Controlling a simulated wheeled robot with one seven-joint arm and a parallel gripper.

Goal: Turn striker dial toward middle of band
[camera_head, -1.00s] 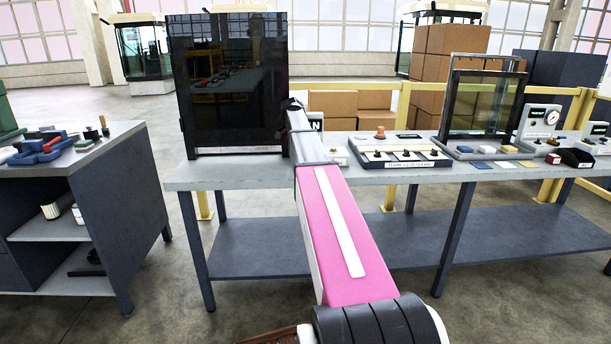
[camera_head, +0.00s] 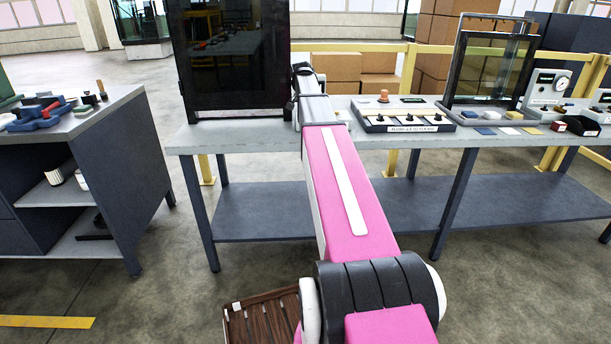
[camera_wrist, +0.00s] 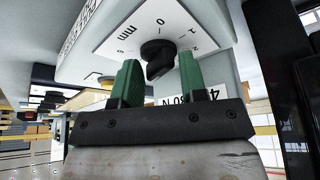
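In the wrist view, a black dial knob (camera_wrist: 157,52) sits on a white scale plate (camera_wrist: 125,28) marked 0, 1, 2 and mm. The plate is on a pale grey housing (camera_wrist: 222,30). My gripper (camera_wrist: 159,60) has two green fingers, one on each side of the knob, with gaps visible between knob and fingers. It looks open and holds nothing. A label ending in "80 N" (camera_wrist: 178,98) is partly hidden behind the right finger. In the head view my forearm hides the gripper and the dial.
A side cabinet (camera_head: 125,150) with tools stands at left. Open floor lies between them.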

